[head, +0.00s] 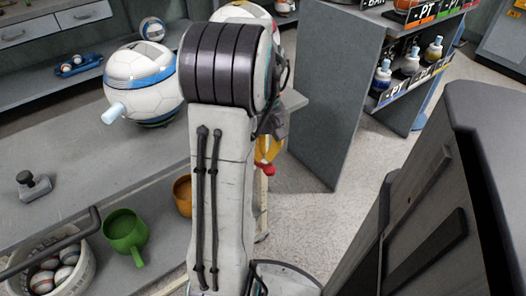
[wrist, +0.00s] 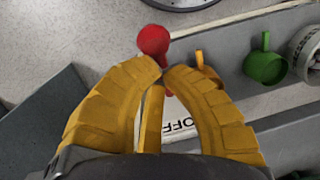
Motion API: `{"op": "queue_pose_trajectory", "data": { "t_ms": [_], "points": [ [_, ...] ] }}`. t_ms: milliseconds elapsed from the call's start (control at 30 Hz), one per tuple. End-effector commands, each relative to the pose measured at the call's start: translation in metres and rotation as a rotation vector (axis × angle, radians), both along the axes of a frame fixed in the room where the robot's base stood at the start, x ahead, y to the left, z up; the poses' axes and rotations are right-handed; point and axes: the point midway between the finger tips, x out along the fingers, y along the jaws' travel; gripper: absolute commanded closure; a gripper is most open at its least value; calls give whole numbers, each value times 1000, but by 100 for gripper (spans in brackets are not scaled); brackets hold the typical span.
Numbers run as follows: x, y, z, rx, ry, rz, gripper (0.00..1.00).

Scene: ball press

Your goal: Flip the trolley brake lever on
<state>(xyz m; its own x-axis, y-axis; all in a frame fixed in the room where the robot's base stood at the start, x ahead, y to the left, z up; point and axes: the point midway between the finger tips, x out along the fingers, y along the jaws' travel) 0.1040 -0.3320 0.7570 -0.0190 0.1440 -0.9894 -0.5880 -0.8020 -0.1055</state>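The brake lever's round red knob (wrist: 153,40) shows in the wrist view just past my fingertips, its short red stem running down to them. My gripper (wrist: 163,69) has thick yellow fingers that bow outward, with tips close together. Whether the tips pinch the stem or only sit by it, I cannot tell. A narrow yellow piece (wrist: 152,118) shows between the fingers. A white label reading OFF (wrist: 178,120) lies beyond, partly hidden by the right finger. In the head view, the red knob (head: 265,170) sits just below my yellow gripper (head: 268,150), mostly behind my arm.
A grey bench (head: 80,180) on the left holds a white-and-blue ball device (head: 140,80), a green mug (head: 125,235), an orange mug (head: 183,195) and a basket of balls (head: 55,265). A grey panel (head: 335,95) and bottle shelves (head: 410,75) stand right. Floor between is clear.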

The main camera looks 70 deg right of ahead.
Motion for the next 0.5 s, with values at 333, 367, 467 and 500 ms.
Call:
{"op": "queue_pose_trajectory", "data": {
  "t_ms": [333, 367, 467, 500],
  "points": [
    [-1, 1, -2, 1, -1, 0, 100],
    [-2, 1, -3, 1, -1, 0, 100],
    [-2, 2, -4, 1, -1, 0, 100],
    [-3, 2, -4, 1, -1, 0, 100]
  ]
}}
